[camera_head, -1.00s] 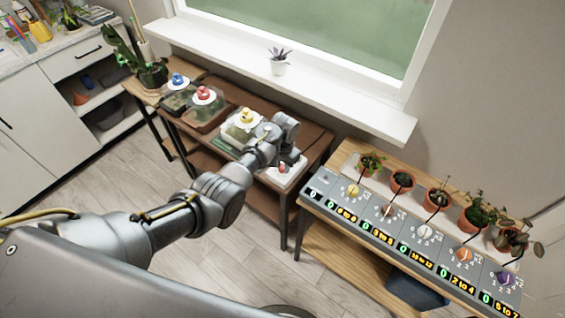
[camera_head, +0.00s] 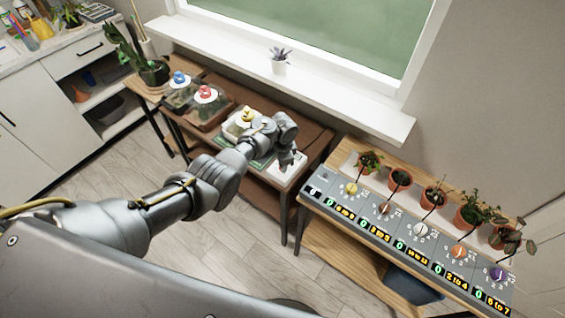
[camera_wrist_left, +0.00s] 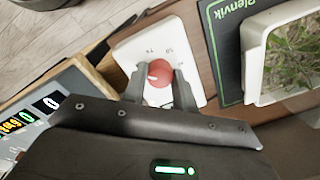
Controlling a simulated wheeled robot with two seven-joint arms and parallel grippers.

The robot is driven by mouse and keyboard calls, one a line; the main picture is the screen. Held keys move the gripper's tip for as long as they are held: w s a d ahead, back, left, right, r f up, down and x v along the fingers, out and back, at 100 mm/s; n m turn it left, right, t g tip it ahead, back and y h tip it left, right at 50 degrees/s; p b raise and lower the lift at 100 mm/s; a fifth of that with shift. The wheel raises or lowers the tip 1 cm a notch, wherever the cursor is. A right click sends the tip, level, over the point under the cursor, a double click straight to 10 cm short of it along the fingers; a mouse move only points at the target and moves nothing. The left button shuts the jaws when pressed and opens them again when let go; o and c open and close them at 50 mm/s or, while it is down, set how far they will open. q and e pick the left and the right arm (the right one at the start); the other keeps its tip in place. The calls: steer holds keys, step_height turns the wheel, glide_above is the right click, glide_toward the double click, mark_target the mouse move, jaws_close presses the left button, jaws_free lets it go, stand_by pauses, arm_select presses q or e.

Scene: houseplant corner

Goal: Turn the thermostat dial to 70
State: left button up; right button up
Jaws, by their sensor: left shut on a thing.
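The thermostat is a white plate (camera_wrist_left: 133,48) with a round red dial (camera_wrist_left: 159,90) in its middle. Small numbers are printed around the dial, too small to read surely. A white mark on the dial sits toward its left side in the wrist view. My left gripper (camera_wrist_left: 160,73) has one finger on each side of the dial and is shut on it. In the head view my left gripper (camera_head: 287,163) is over the thermostat plate (camera_head: 290,180) at the right end of the brown table and hides the dial. My right gripper is not in view.
A white planter (camera_wrist_left: 256,62) and a dark green mat (camera_wrist_left: 225,45) lie close beside the plate. Domed jars with blue (camera_head: 180,77) and red (camera_head: 204,92) knobs stand farther left. A grey panel of knobs (camera_head: 392,235) stands on the right-hand table.

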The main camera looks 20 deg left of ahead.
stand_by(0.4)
arm_select(q)
steer(key=o, duration=1)
steer(key=shift+s+d+r+p, duration=0.1)
steer(key=shift+r+p, duration=0.45)
steer(key=shift+r, duration=2.15)
steer(key=shift+s+r+p, duration=0.1)
steer(key=shift+r+p, duration=0.4)
steer(key=shift+r, duration=2.2)
steer(key=shift+f, duration=0.1)
